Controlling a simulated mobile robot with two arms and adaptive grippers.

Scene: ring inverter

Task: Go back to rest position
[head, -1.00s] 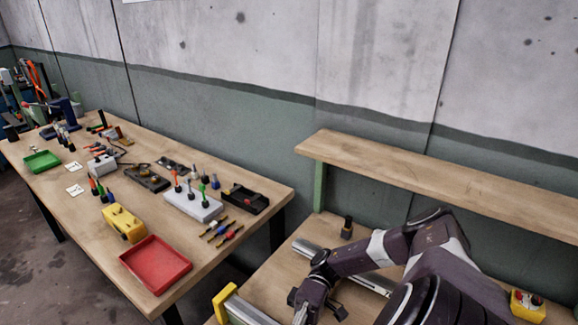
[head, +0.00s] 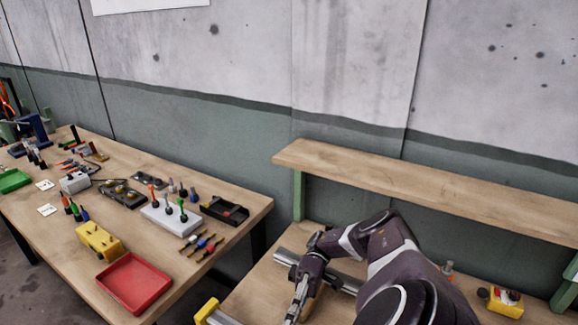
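One of my arms, dark purple and grey, rises from the bottom right of the head view; I take it to be the left one. Its elbow is raised and its forearm reaches left and down. My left gripper (head: 300,298) hangs over the near wooden workbench, in front of a silver metal rail (head: 284,257). The gripper is seen side-on and small, so its finger opening and any held thing cannot be made out. My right gripper is not in view.
A raised wooden shelf (head: 430,190) runs behind the arm. A yellow button box (head: 505,302) sits at right, and a yellow-ended part (head: 207,311) at the front. The left table holds a red tray (head: 134,283), a yellow block (head: 98,240) and several tools.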

